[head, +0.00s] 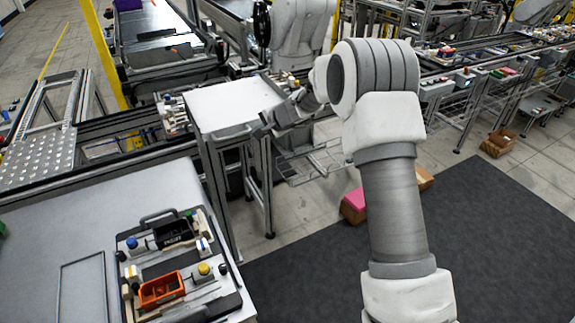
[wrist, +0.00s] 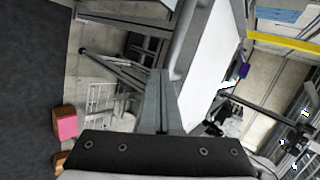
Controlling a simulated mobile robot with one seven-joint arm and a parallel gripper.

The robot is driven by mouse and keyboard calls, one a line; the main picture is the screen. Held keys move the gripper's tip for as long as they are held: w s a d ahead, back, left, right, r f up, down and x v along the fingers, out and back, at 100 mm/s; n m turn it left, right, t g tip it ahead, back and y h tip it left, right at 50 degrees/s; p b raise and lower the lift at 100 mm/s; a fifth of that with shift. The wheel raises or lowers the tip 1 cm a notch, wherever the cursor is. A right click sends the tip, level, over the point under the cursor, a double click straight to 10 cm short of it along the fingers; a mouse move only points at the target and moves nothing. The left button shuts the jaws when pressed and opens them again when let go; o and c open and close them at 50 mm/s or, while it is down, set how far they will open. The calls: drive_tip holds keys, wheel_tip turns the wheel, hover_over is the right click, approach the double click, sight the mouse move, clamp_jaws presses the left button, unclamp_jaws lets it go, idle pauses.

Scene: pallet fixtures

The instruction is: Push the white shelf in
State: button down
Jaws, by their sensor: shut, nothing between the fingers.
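The white shelf (head: 232,102) is a flat white panel on a grey metal frame with legs, at upper centre left in the head view. A grey rail (head: 228,136) runs along its near edge. My gripper (head: 264,128) is at the shelf's near right corner, close to the rail; I cannot tell whether it touches. In the wrist view the white shelf (wrist: 216,65) shows as a tilted white panel right of my gripper (wrist: 161,74). The two fingers are together there, with nothing between them, close to the grey rail (wrist: 190,40).
A grey table (head: 45,220) with a black tray of parts (head: 215,300) stands at the near left. A conveyor line (head: 480,58) runs at the back right. Boxes, one with a pink top (head: 355,198), lie on the floor. The dark mat (head: 490,240) has free room.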

sight(249, 126)
drive_tip(key=w, duration=0.1)
drive_tip(key=w+a+p, duration=0.1)
drive_tip(key=w, duration=0.1)
drive_tip(key=shift+w+a, duration=0.2)
drive_tip(key=shift+w+p, duration=0.15)
drive_tip(key=shift+p, duration=0.15)
drive_tip(key=shift+r, duration=0.1)
